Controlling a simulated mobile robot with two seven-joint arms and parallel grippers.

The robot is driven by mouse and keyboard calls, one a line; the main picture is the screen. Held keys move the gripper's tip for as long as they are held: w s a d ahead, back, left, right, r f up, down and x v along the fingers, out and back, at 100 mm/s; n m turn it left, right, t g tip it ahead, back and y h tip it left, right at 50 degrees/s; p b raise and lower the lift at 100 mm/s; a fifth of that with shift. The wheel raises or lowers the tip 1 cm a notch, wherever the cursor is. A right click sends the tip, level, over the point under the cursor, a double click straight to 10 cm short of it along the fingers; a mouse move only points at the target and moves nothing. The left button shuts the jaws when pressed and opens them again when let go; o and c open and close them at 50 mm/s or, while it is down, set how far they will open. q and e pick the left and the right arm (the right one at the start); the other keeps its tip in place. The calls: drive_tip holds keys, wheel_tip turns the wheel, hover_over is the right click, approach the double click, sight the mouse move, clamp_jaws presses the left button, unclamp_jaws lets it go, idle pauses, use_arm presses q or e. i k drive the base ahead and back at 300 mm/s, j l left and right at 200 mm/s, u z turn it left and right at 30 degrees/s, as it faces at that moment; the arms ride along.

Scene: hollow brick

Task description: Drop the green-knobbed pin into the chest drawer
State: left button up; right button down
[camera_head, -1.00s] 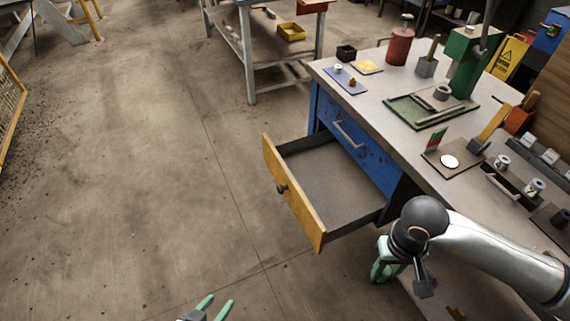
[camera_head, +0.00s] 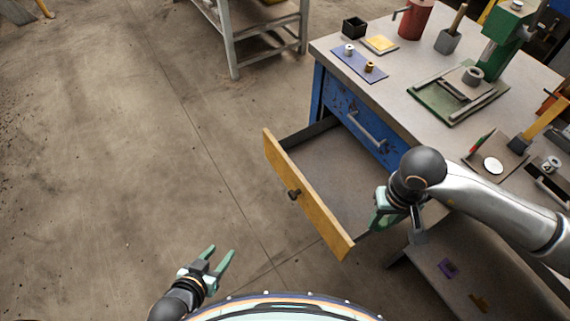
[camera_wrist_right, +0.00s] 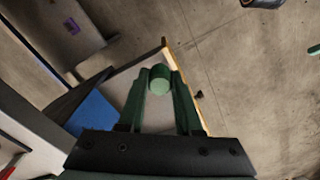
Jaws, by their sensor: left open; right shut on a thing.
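The chest drawer (camera_head: 330,178) is pulled open below the workbench, with a wooden front and a dark knob. In the head view it looks empty where its floor shows. My right gripper (camera_head: 385,215) is at the drawer's near right end; in the right wrist view it is shut on the green-knobbed pin (camera_wrist_right: 160,78), with the drawer behind it. Only the pin's round green knob shows; its shaft is hidden. How high the pin is above the drawer I cannot tell. My left gripper (camera_head: 221,262) is open and empty over the floor, left of the drawer.
The workbench top (camera_head: 420,75) carries a blue mat (camera_head: 358,64) with small knobbed parts, a green tray (camera_head: 457,95) and several tools. A blue closed drawer (camera_head: 360,120) with a handle sits beside the open one. The floor at left is clear.

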sight(332, 182)
drive_tip(key=i+j+z, duration=0.1)
drive_tip(key=i+j, duration=0.25)
drive_tip(key=i+j+z, duration=0.15)
drive_tip(key=i+j, duration=0.2)
drive_tip(key=j, duration=0.15)
